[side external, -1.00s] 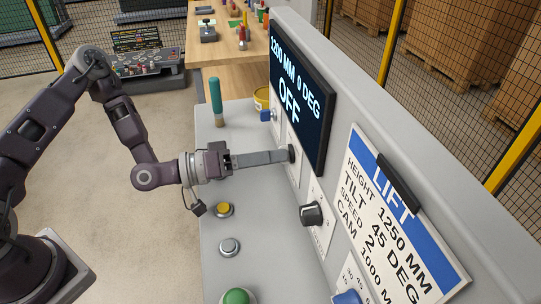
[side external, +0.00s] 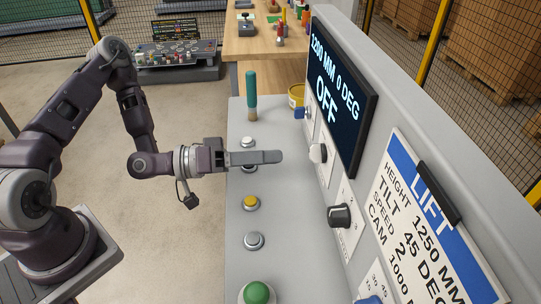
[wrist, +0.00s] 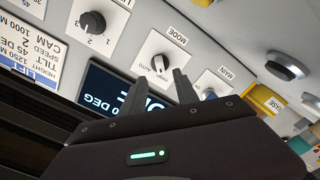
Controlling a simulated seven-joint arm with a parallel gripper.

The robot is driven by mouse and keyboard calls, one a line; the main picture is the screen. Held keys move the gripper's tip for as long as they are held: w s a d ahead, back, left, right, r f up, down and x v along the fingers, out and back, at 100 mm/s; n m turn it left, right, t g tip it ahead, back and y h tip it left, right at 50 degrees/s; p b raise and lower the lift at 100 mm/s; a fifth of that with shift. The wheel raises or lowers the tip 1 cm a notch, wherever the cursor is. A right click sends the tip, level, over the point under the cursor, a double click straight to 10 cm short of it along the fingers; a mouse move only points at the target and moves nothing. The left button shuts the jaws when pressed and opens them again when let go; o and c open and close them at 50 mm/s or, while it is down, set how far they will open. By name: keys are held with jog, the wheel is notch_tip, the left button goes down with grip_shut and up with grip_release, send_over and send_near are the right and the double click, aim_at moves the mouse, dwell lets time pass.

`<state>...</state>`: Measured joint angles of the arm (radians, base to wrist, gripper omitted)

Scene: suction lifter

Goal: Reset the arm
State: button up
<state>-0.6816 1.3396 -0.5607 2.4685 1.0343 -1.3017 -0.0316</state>
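My gripper (side external: 280,157) stretches level over the grey console, its fingertips a short gap from the white mode knob (side external: 318,152) on the upright panel. In the wrist view my gripper (wrist: 158,75) has its two fingers apart with nothing between them. The mode knob (wrist: 162,64) lies just beyond the fingertips, with its black pointer showing. The dark screen (side external: 341,90) reads 1200 MM, 0 DEG and OFF.
On the console are a yellow button (side external: 251,202), a grey button (side external: 254,240), a green button (side external: 257,293) and an upright teal-handled brush (side external: 252,95). A black knob (side external: 340,215) juts from the panel. A yellow tub (side external: 296,94) stands behind. The lift card (side external: 430,215) hangs at right.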

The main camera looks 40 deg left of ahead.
jog(key=shift+d+f+m+g, duration=0.2)
jog(key=shift+f+m+g, duration=0.1)
jog(key=shift+m+g, duration=0.2)
jog(key=f+m+g+y, duration=0.2)
jog(key=a+f+m+g+y, duration=0.1)
jog(key=f+g, duration=0.1)
jog(key=shift+s+m, duration=0.35)
jog(key=shift+m, duration=0.05)
jog(key=a+y, duration=0.2)
jog(key=shift+a+f+m+g+y, duration=0.2)
jog(key=shift+a+m+g+y, duration=0.1)
jog(key=shift+m+y, duration=0.1)
jog(key=a+r+y, duration=0.1)
jog(key=a, duration=0.1)
jog(key=a+r+y, duration=0.2)
jog(key=s+a+r+y, duration=0.1)
jog(key=a+y, duration=0.1)
jog(key=shift+s+a+r, duration=0.1)
jog(key=shift+a+r, duration=0.05)
jog(key=shift+a, duration=0.1)
jog(key=s+a+r+n+g+y, duration=0.1)
jog(key=s+a+r+n+y, duration=0.25)
jog(key=s+r, duration=0.7)
jog(key=s+d+r+n+h, duration=0.1)
jog(key=s+d+r+n, duration=0.1)
jog(key=s, duration=0.7)
jog(key=shift+s+d+r+g, duration=0.25)
jog(key=shift+d+r, duration=0.2)
jog(key=shift+r, duration=0.4)
